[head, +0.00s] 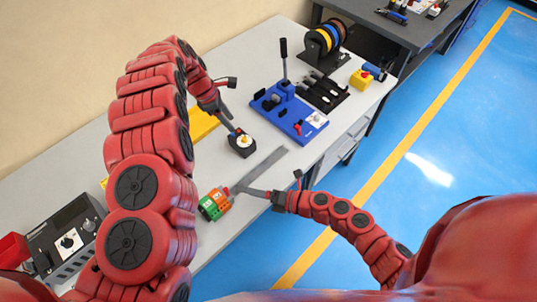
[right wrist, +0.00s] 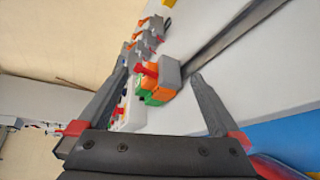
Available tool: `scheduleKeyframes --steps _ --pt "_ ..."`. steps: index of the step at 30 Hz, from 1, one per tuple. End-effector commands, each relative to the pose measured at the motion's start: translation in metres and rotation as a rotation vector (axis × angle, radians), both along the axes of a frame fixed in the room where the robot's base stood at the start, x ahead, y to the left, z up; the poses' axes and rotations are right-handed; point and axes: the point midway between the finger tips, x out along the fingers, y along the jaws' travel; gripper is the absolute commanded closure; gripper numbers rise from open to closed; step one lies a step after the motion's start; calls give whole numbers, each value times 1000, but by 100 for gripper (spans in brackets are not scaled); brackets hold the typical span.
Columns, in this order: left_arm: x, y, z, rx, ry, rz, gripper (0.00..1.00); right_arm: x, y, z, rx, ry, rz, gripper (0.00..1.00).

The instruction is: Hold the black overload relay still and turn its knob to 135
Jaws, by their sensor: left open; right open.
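The black overload relay (head: 243,147) sits on the white bench, with a pale dial and yellow knob (head: 243,140) on top. The number on its dial is too small to read. My left gripper (head: 232,127) is open, with its fingertips right at the relay's back-left side; whether they touch it I cannot tell. My right gripper (head: 240,188) is open, in front of the relay and apart from it, by the orange and green blocks. In the right wrist view its open fingers (right wrist: 160,100) stand either side of those blocks, and the relay is not clear there.
Orange and green blocks (head: 214,204) and a flat grey bar (head: 264,168) lie near my right gripper. A blue bender (head: 288,110) with an upright lever stands behind right. A black box with dials (head: 69,243) is at front left. Bare bench lies right of the relay.

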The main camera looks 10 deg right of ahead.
Motion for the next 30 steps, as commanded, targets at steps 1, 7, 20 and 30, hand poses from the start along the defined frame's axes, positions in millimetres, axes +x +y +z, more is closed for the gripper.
scheduleKeyframes --steps 1,7,20,30 --pt "0 0 0 0 0 0 50 15 -11 -11 -162 -106 9 0" --pt "0 0 0 0 0 0 50 80 -57 -6 -663 -549 5 0" --pt "0 0 0 0 0 0 50 127 -56 11 -846 -789 -12 0" --pt "0 0 0 0 0 0 50 168 -30 -9 -845 -781 -22 0"
